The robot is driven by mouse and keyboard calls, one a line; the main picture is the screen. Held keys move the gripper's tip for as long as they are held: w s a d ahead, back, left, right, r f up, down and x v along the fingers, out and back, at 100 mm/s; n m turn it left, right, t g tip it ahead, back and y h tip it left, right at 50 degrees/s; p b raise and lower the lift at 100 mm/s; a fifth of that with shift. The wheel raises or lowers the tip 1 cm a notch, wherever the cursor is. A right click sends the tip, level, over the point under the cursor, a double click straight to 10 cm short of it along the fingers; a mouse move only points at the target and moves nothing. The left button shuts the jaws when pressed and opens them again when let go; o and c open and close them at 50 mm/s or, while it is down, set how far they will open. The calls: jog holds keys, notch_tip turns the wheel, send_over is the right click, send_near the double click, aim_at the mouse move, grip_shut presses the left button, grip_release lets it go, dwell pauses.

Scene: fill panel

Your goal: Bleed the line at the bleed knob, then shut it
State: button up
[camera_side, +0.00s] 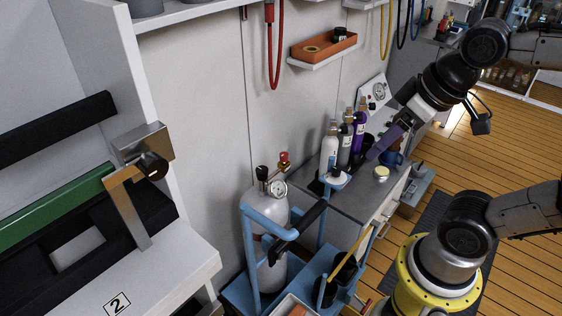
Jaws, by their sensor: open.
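A white fill panel (371,90) with a round gauge (379,90) leans at the wall end of the grey bench. My gripper (378,150) reaches down from the upper right, just in front of the panel and over the bench, right of the small bottles. I see its purple-grey end part edge-on; it is open and no held thing shows. I cannot make out the bleed knob; the panel's lower part is partly hidden by my gripper and arm. A blue object (392,158) lies just below my gripper; I cannot tell whether they touch.
Several small bottles, one white (329,150) and one purple (359,130), stand left of my gripper. A pale-topped jar (381,173) is on the bench (350,200). A blue cart (245,235) holds a large white cylinder (270,215) with a gauge. An orange tray (323,47) sits on a wall shelf.

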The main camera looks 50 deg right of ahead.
jog(key=w+d+r+n+g, duration=0.15)
jog(key=w+r, duration=0.25)
jog(key=w, duration=0.7)
jog(key=n+g+h, duration=0.3)
jog(key=n+g, duration=0.4)
send_over(284, 154)
jog(key=w+a, duration=0.4)
notch_tip(284, 154, down, 21)
jog(key=x, duration=1.3)
jog(key=shift+d+f, duration=0.1)
jog(key=shift+f, duration=0.3)
grip_shut()
